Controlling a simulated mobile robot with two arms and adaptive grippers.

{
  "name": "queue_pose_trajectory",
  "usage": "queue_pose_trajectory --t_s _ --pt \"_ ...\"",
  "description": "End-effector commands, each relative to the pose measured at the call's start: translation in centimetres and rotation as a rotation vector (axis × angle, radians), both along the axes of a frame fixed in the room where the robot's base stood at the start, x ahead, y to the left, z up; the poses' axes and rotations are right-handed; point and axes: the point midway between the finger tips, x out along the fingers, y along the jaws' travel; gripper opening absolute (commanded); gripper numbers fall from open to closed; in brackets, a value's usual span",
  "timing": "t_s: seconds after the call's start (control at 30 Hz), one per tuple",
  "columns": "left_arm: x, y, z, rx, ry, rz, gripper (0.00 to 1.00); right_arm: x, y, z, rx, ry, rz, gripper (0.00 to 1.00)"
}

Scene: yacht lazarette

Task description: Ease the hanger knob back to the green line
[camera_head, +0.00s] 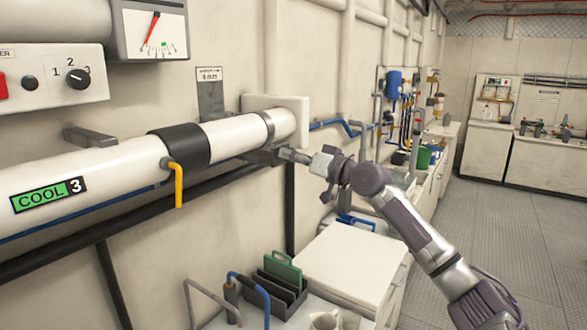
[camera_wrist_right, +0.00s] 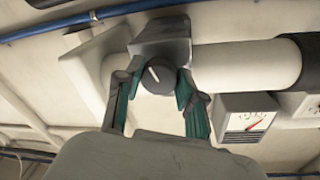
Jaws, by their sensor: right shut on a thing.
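The hanger knob (camera_wrist_right: 158,77) is a round dark knob with a pale pointer line, on a grey block (camera_wrist_right: 165,45) under the white pipe. My right gripper (camera_wrist_right: 157,90) is shut on the knob, with one green-padded finger at each side. In the head view my right gripper (camera_head: 288,154) meets the grey hanger (camera_head: 262,157) below the pipe's end, and the knob is hidden there. A gauge (camera_head: 148,28) shows a red needle slanting down to the left, its lower end left of a small green mark. My left gripper is not in view.
The white pipe (camera_head: 100,178) labelled COOL 3 runs along the wall, with a yellow hook (camera_head: 178,185) hanging from it. A white cabinet (camera_head: 350,262) and a dark rack (camera_head: 283,290) stand below. The floor at right is clear.

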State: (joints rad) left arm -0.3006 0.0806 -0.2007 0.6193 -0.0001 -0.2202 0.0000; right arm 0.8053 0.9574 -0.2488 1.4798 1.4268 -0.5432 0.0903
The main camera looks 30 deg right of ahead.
Motion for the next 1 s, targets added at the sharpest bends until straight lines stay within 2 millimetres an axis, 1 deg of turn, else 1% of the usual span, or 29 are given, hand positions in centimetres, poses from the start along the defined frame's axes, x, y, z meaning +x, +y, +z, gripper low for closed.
queue_pose_trajectory --t_s 0.27,0.3,0.43,0.77,0.87,1.0 --pt "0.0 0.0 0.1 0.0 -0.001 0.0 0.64 0.0 0.0 -0.1 -0.006 0.003 0.0 0.04" --pt "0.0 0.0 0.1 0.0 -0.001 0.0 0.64 0.0 0.0 -0.1 -0.005 0.003 0.0 0.42" --pt "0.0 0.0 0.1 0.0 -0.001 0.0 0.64 0.0 0.0 -0.1 -0.005 0.003 0.0 0.63" --pt "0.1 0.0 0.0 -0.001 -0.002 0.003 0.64 -0.1 -0.1 -0.1 -0.004 0.003 -0.001 0.63" --pt "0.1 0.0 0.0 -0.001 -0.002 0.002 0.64 -0.8 -0.3 -0.1 -0.005 0.003 -0.002 0.63" --pt "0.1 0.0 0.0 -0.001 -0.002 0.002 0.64 -2.8 -0.9 -0.4 -0.009 0.005 -0.001 0.63"
